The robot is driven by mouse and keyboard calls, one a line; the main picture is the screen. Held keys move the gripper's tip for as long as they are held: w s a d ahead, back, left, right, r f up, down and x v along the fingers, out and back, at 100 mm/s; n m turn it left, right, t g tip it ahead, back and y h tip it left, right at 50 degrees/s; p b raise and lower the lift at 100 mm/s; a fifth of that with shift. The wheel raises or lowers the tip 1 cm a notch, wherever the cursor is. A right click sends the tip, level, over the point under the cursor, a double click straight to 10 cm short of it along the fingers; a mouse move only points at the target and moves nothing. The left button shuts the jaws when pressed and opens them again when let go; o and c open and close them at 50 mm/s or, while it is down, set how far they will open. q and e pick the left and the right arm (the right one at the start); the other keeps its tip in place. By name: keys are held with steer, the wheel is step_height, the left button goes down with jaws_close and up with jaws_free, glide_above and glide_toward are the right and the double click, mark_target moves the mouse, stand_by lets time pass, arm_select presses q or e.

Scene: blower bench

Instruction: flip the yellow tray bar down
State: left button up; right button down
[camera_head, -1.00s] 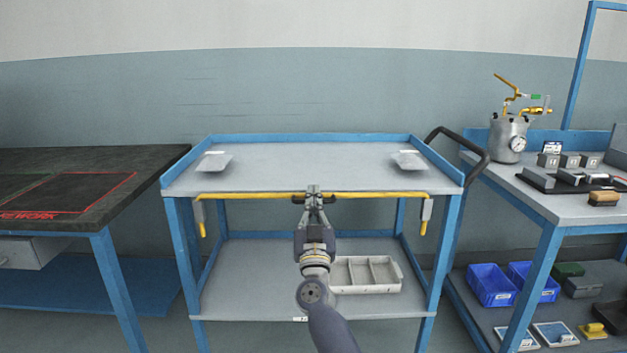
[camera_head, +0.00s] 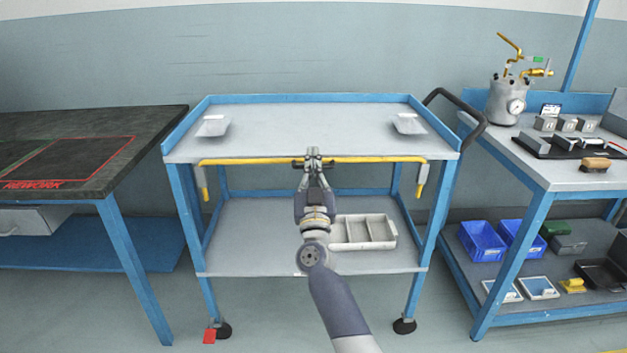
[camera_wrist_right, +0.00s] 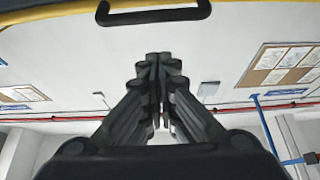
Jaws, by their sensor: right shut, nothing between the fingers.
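The yellow tray bar (camera_head: 250,161) runs level along the front edge of the cart's top shelf, with a short yellow end hanging down at each side. My right gripper (camera_head: 313,158) is at the middle of the bar, its fingertips overlapping the bar in the head view. The fingers are shut and empty. In the wrist view, the fingertips (camera_wrist_right: 161,62) are together, and a black handle (camera_wrist_right: 155,15) with a yellow edge lies above them in the picture, apart from them. I cannot tell whether the gripper touches the bar. My left gripper is not in view.
The cart's top shelf (camera_head: 300,130) holds two small pale plates; its lower shelf (camera_head: 250,245) holds a white divided bin (camera_head: 362,232). A dark-topped bench (camera_head: 90,150) stands left. A bench with a metal pot (camera_head: 505,103) and blue bins (camera_head: 482,240) stands right.

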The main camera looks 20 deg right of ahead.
arm_select(q)
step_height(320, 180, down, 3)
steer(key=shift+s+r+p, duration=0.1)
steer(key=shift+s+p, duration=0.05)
steer(key=shift+p, duration=0.15)
arm_select(e)
steer(key=v, duration=0.6)
steer(key=shift+s, duration=0.35)
